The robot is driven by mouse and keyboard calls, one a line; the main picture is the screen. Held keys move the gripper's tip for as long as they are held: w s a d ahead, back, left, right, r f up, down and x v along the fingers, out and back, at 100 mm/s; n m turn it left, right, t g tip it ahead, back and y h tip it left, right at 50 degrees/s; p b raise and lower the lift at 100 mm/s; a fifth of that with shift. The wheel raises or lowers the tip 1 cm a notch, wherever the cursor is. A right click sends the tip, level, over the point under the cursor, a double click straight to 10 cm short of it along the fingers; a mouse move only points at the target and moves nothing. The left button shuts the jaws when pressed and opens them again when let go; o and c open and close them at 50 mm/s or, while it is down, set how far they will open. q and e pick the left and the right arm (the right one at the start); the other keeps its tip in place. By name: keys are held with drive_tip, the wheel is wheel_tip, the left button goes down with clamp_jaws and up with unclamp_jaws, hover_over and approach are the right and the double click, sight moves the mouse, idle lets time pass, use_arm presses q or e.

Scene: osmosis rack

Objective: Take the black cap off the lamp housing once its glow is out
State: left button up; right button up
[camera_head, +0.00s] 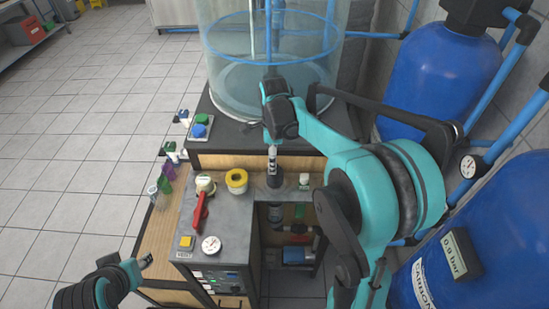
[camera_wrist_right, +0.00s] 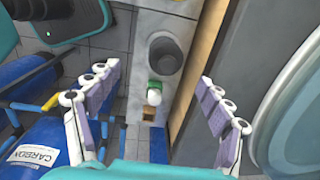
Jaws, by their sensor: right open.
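The lamp housing (camera_head: 272,165) stands upright on the grey bench top, a narrow cylinder with a pale label and a dark lower part. In the right wrist view its round black cap (camera_wrist_right: 166,52) shows from above; no glow is visible on it. My right gripper (camera_wrist_right: 158,76) is open and empty, its purple-padded fingers spread wide to either side of the cap's line, touching nothing. My left gripper (camera_head: 146,261) is at the lower left, away from the bench objects.
A clear tank (camera_head: 275,75) rises behind. Blue cylinders (camera_head: 440,75) crowd the right.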

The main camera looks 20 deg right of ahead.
drive_tip(key=m, duration=0.1)
drive_tip(key=w+m+p, duration=0.1)
drive_tip(key=shift+w+d+r+m+g, duration=0.2)
drive_tip(key=shift+d+r+m+g, duration=0.1)
drive_tip(key=shift+d, duration=0.1)
wheel_tip(320, 180, down, 5)
drive_tip(key=shift+w+d+f+b, duration=0.15)
drive_tip(key=shift+f+b, duration=0.05)
drive_tip(key=shift+b, duration=0.25)
wheel_tip(320, 180, down, 7)
drive_tip(key=shift+b, duration=0.6)
use_arm(q)
drive_tip(key=shift+s, duration=0.15)
use_arm(e)
drive_tip(key=c, duration=1.2)
